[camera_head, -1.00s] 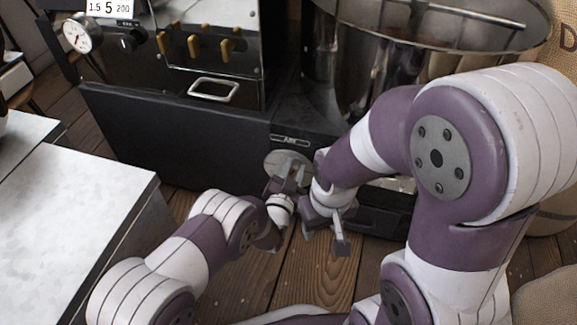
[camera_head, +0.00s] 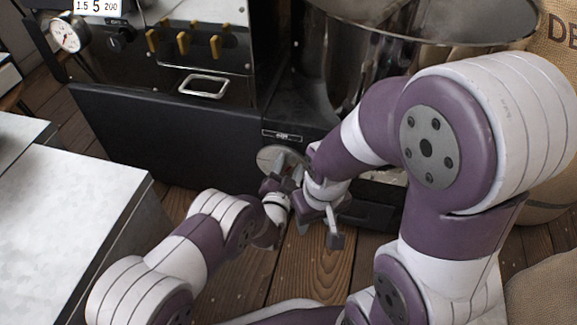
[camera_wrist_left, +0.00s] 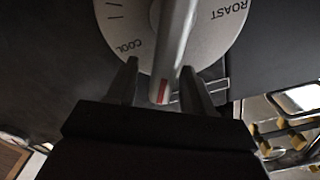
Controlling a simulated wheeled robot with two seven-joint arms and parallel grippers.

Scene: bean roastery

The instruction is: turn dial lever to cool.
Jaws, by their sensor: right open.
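The round grey dial (camera_head: 268,157) is on the low front of the dark machine. In the left wrist view its plate (camera_wrist_left: 215,42) shows the words COOL at lower left and ROAST at right. The dial lever (camera_wrist_left: 174,45), a grey bar with a red mark at its tip, points down between the two words. My left gripper (camera_head: 285,174) is at the dial. In the wrist view its fingers (camera_wrist_left: 160,85) stand apart on both sides of the lever's tip, with a gap at the left finger. My right gripper (camera_head: 319,231) is open and empty, just right of and below the left one.
The machine's black front panel (camera_head: 160,135) lies left of the dial, with yellow levers (camera_head: 183,44) and a gauge (camera_head: 66,36) above. A metal drum (camera_head: 400,50) stands upper right. A pale table (camera_head: 70,215) is at left. Sacks (camera_head: 555,110) stand at right.

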